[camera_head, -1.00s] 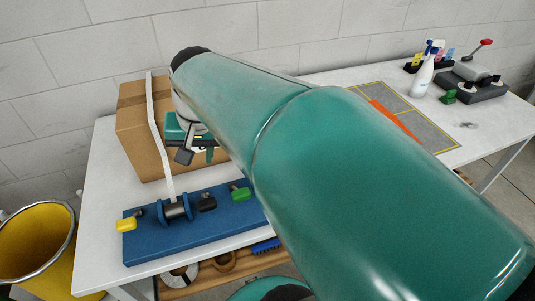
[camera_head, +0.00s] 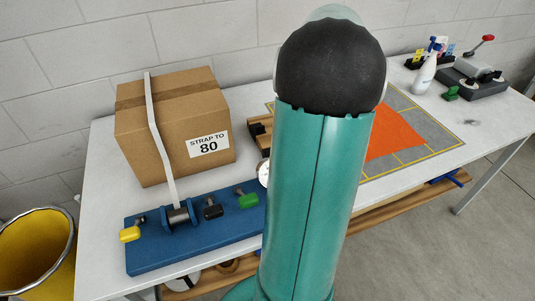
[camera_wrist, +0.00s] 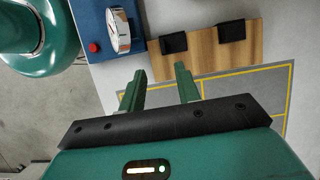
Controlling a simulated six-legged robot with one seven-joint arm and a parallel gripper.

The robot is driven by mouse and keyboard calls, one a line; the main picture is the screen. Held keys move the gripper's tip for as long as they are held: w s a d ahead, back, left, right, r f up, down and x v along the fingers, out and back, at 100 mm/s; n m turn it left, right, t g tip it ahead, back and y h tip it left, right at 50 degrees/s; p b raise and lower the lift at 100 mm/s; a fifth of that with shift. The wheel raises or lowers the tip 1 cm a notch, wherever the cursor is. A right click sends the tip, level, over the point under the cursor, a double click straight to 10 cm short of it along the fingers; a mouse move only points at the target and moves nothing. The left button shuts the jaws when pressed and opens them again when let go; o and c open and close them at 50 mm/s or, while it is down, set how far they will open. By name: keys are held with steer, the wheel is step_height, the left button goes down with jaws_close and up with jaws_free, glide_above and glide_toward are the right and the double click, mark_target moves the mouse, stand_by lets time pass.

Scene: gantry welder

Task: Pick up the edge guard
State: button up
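Two dark blocks, which may be edge guards, sit on a wooden board (camera_wrist: 203,47) in the wrist view. The left dark block (camera_wrist: 174,42) and the right dark block (camera_wrist: 232,30) lie beyond my fingertips. In the head view, part of the wooden board (camera_head: 256,147) shows left of my arm. My gripper (camera_wrist: 160,70) is open, its two green fingers apart with nothing between them. Its tips appear near the board's edge, apart from both blocks. My arm hides my gripper in the head view.
A cardboard box (camera_head: 188,138) with a pale strap stands left, behind a blue strapping fixture (camera_head: 155,250). A round gauge (camera_wrist: 119,31) is left of the board. An orange sheet (camera_head: 393,135) lies on a grey mat (camera_head: 432,130). A spray bottle (camera_head: 424,74) stands right.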

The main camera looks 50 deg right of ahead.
steer(key=x, duration=0.8)
steer(key=shift+d, duration=0.1)
steer(key=shift+w+x, duration=0.2)
steer(key=shift+x, duration=2.7)
steer(key=shift+d, duration=0.1)
jaws_close()
